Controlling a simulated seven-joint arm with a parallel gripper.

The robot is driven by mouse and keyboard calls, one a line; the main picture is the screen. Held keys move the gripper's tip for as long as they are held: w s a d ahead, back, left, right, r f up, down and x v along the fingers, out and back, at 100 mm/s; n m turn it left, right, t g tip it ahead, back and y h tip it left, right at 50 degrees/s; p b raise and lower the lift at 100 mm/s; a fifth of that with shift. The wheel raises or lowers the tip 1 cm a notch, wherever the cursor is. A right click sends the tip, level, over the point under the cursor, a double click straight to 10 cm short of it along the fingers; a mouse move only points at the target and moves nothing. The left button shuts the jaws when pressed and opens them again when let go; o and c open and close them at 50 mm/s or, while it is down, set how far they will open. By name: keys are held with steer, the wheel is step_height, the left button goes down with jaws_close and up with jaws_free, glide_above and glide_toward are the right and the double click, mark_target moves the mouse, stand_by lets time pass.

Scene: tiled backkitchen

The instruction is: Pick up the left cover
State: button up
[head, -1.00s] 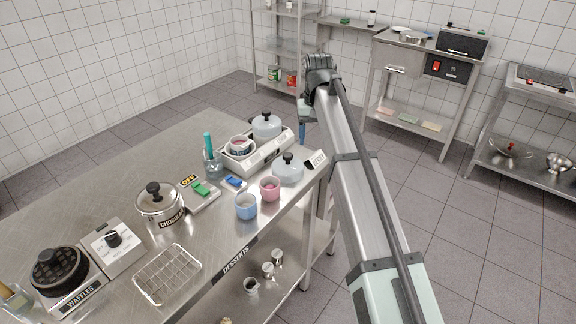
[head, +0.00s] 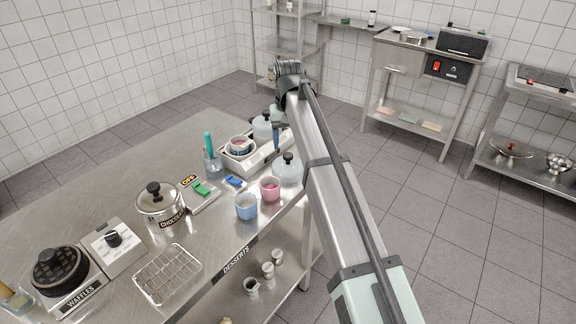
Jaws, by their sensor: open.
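Two grey domed covers with black knobs sit on the steel countertop unit at the back right of the table. The left cover (head: 262,131) is the farther one, and its right side is close to my gripper in the picture. The other cover (head: 287,172) is nearer and to the right, partly behind my arm. My gripper (head: 277,148) points down just right of the left cover, open and small in view. I cannot tell whether it touches the cover.
A bowl stack (head: 239,149) stands on the unit (head: 257,164), left of the covers. A glass with a teal-handled tool (head: 212,162), a blue cup (head: 246,207) and a pink cup (head: 270,189) stand nearby. A chocolate pot (head: 160,207) is farther left.

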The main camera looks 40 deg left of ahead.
mark_target(288, 155)
steer(key=shift+s+d+f, duration=0.1)
steer(key=shift+f, duration=2.75)
steer(key=c, duration=1.1)
step_height(288, 155, up, 9)
steer(key=shift+f, duration=0.1)
steer(key=shift+s+a+r, duration=0.15)
steer(key=shift+a+r, duration=0.05)
steer(key=shift+r, duration=0.2)
steer(key=s+a+r, duration=0.1)
steer(key=a, duration=0.4)
steer(key=s+a+r, duration=0.1)
steer(key=s+a, duration=0.1)
steer(key=a, duration=0.3)
steer(key=s+a+r, duration=0.1)
steer(key=a, duration=0.4)
steer(key=shift+s, duration=0.25)
